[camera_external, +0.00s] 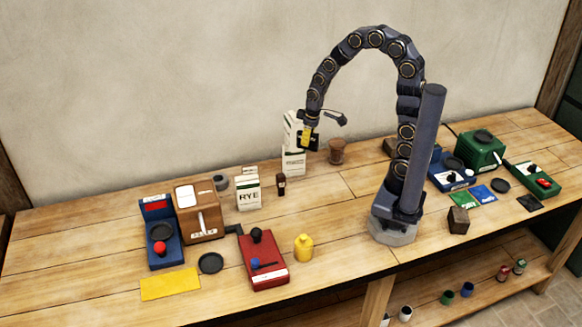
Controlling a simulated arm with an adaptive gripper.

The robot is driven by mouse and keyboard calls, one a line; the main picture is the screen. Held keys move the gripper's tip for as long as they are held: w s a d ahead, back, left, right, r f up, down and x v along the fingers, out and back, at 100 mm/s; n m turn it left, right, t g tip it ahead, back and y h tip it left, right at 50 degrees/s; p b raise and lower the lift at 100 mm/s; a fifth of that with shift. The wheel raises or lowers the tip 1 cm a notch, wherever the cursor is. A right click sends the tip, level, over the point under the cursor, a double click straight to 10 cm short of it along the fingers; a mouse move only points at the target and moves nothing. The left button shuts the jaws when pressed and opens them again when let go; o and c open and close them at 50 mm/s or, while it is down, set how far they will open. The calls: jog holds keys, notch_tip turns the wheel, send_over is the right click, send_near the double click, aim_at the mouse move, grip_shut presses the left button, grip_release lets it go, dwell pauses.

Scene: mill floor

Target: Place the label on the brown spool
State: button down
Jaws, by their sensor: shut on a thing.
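My gripper (308,141) hangs from the arched arm near the back of the bench, in front of a tall white carton (293,158). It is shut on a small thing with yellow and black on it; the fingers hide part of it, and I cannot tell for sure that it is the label. A brown, round, spool-like piece (336,152) stands on the bench just right of and below the gripper, apart from it.
At left are a RYE carton (248,190), a brown machine (199,212), a blue device (160,233), a red box (264,260) and a yellow bottle (303,248). A green machine (481,150) and small cards (482,192) lie at right. The front middle bench is mostly clear.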

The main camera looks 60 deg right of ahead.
jog(key=s+d+r+m, duration=0.2)
jog(key=s+d+m, duration=0.4)
jog(key=s+d, duration=0.75)
jog(key=h, duration=0.1)
send_over(336, 142)
jog(key=shift+n, duration=0.3)
jog(key=f, duration=0.9)
jog(key=shift+s+a, duration=0.1)
jog(key=shift+s, duration=0.25)
jog(key=shift+w+f, duration=0.1)
jog(key=shift+f, duration=1.7)
jog(key=shift+f, duration=0.15)
jog(key=c, duration=1.2)
grip_release()
jog(key=shift+o, duration=0.2)
